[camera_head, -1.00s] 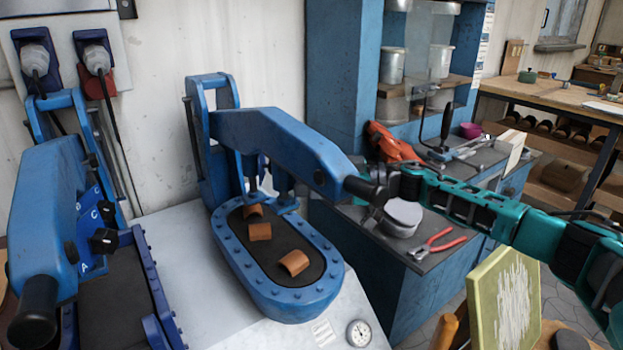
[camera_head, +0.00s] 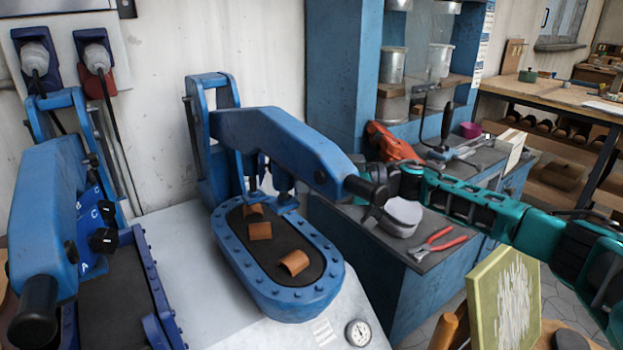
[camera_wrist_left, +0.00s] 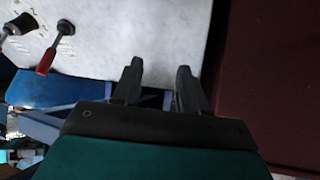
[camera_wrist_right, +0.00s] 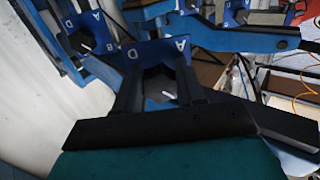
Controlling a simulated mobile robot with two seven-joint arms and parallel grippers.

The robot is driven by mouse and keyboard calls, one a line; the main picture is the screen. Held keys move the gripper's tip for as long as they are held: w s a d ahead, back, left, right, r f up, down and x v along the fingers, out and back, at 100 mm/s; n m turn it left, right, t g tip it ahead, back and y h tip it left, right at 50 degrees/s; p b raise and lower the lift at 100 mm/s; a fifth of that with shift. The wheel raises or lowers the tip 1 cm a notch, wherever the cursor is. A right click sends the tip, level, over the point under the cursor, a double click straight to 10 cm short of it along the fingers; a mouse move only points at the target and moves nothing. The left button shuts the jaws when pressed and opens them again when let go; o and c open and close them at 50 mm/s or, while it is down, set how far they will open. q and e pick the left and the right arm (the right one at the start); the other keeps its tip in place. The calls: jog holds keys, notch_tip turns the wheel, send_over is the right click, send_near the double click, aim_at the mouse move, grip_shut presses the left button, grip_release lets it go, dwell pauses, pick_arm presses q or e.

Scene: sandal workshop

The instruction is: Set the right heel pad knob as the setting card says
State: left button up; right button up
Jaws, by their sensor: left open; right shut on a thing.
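My right gripper (camera_wrist_right: 160,92) is shut on a black knob (camera_wrist_right: 160,80) with a white pointer mark. The knob sits on a blue plate lettered A (camera_wrist_right: 180,45) and D, partly covered by the fingers. In the head view the right gripper (camera_head: 376,200) is beside the black handle end of the middle blue press (camera_head: 270,140); the held knob is hidden there. A second knob (camera_wrist_right: 80,40) is at upper left in the right wrist view. My left gripper (camera_wrist_left: 157,82) is open and empty. A small white label (camera_head: 322,332) on the bench is too small to read.
Another blue press (camera_head: 45,215) with lettered knobs (camera_head: 104,239) stands at left. Brown pieces (camera_head: 294,262) lie on the middle press bed. A gauge (camera_head: 358,333) is at the bench's front. Red pliers (camera_head: 440,242) lie on a side cabinet beneath my right arm.

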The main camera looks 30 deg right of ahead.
jog(key=shift+f+n, duration=0.1)
jog(key=shift+n, duration=2.1)
jog(key=n, duration=0.4)
jog(key=shift+n+b, duration=0.35)
jog(key=shift+n, duration=0.05)
jog(key=n+b, duration=0.1)
jog(key=n, duration=0.2)
jog(key=n+b, duration=0.1)
jog(key=n, duration=0.2)
jog(key=shift+b, duration=0.4)
jog(key=shift+n+b, duration=0.5)
jog(key=shift+n, duration=0.4)
pick_arm(q)
jog(key=shift+w+d+f+h, duration=0.25)
jog(key=shift+d+f, duration=0.15)
jog(key=shift+f, duration=0.2)
jog(key=shift+w+d+f+h, duration=0.15)
jog(key=shift+w+d+f, duration=0.1)
jog(key=shift+d+f, duration=0.25)
pick_arm(e)
jog(key=shift+n, duration=0.3)
pick_arm(q)
jog(key=shift+f+b, duration=0.1)
jog(key=shift+b, duration=0.2)
pick_arm(e)
jog(key=shift+n, duration=0.3)
